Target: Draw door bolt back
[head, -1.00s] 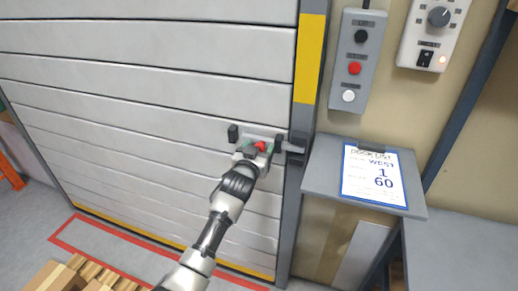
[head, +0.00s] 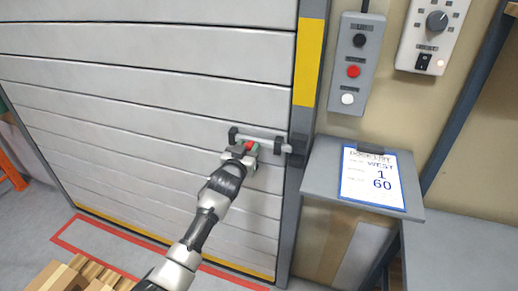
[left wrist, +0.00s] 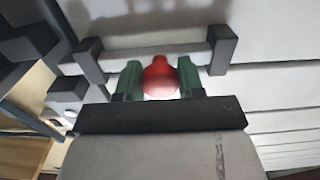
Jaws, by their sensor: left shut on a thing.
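The door bolt (head: 266,137) is a grey bar held in dark brackets on the slatted door, close to the door's right post. Its red knob (head: 249,146) is in the grip of my left gripper (head: 248,149). In the left wrist view the red knob (left wrist: 159,78) sits between the two green fingers, and the bar (left wrist: 150,51) runs behind it between two dark brackets. The knob is nearer the left bracket in the head view. A dark keeper (head: 298,149) is on the post; whether the bar's end is inside it is hard to tell. My right gripper is not in view.
A grey button box (head: 353,68) and a white dial panel (head: 434,30) are on the wall at right. A grey ledge (head: 318,175) holds a dock list sheet (head: 373,178). A wooden pallet (head: 75,277) is at the lower left, by red floor lines.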

